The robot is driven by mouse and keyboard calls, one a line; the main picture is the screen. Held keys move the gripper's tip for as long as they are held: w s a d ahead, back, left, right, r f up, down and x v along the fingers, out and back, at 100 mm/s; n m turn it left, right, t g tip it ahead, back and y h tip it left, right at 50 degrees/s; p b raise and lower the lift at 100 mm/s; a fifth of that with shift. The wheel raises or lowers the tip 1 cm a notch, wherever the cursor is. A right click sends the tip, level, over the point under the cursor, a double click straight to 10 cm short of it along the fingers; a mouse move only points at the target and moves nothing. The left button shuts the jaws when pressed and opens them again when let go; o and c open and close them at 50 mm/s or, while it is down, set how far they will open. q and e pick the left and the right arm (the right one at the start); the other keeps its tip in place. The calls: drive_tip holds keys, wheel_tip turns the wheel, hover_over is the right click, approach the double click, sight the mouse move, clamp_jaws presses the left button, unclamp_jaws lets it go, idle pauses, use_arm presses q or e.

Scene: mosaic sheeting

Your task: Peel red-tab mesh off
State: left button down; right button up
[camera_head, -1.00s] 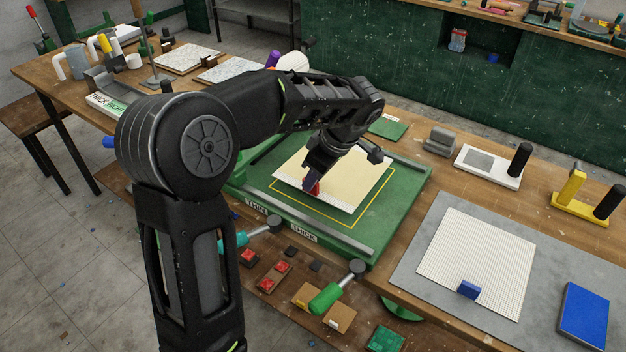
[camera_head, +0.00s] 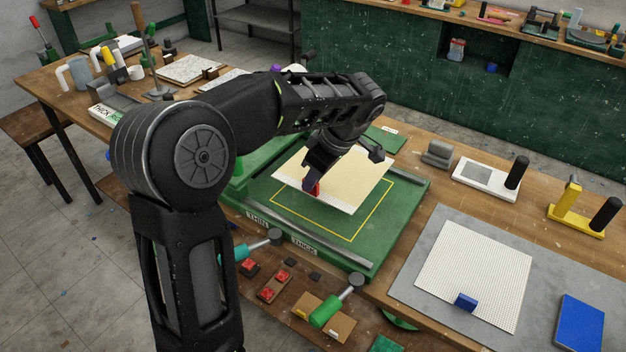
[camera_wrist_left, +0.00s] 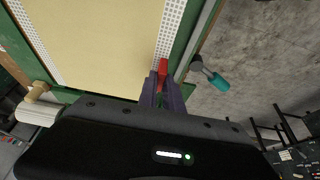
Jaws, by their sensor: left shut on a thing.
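The wrist view shows the sheet (camera_wrist_left: 100,45) with white mesh strips (camera_wrist_left: 171,28) on both sides. My left gripper (camera_head: 312,187) is shut on the red tab (camera_head: 317,189) at the sheet's front edge. The tab (camera_wrist_left: 162,67) shows between the purple fingertips in the wrist view. I cannot tell how far the mesh is apart from the cream layer. My right gripper is not in view.
A grey mat (camera_head: 420,265) at the right holds a white mesh sheet (camera_head: 470,270) with a blue tab (camera_head: 465,302) and a blue block (camera_head: 580,322). Teal-handled (camera_head: 250,248) and green-handled (camera_head: 328,313) levers stick out in front of the board. A yellow-and-black tool (camera_head: 575,210) stands farther right.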

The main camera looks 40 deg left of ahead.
use_arm(q)
drive_tip(key=shift+r, duration=0.6)
drive_tip(key=shift+d, duration=0.1)
